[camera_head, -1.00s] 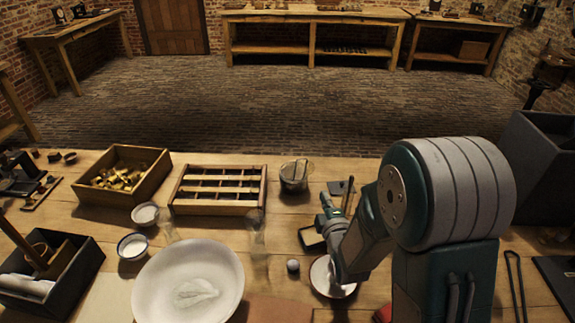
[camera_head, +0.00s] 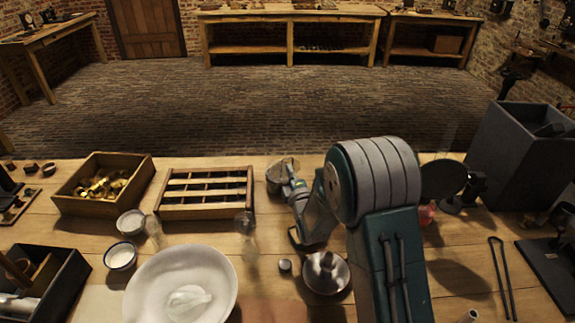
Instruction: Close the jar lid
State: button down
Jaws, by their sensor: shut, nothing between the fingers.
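A short round jar (camera_head: 274,182) stands near the far edge of the table, right of the slotted wooden tray. A pale round top shows at its rim; I cannot tell how far the lid is closed. My gripper (camera_head: 289,170) is shut and empty at the jar's right side and top. It overlaps the jar in the picture, and I cannot tell whether it touches. My gripper and wrist hide the jar's right part.
The slotted tray (camera_head: 206,213) and a box of brass parts (camera_head: 76,203) stand left. A white basin (camera_head: 142,300), a clear glass vessel (camera_head: 250,250) and a metal dish with a knob (camera_head: 341,283) are nearer. A dark bin (camera_head: 510,165) stands right.

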jog(key=shift+w+d+r, duration=0.1)
jog(key=shift+w+r, duration=0.1)
jog(key=shift+w, duration=1)
jog(key=shift+a, duration=0.3)
jog(key=shift+w, duration=0.1)
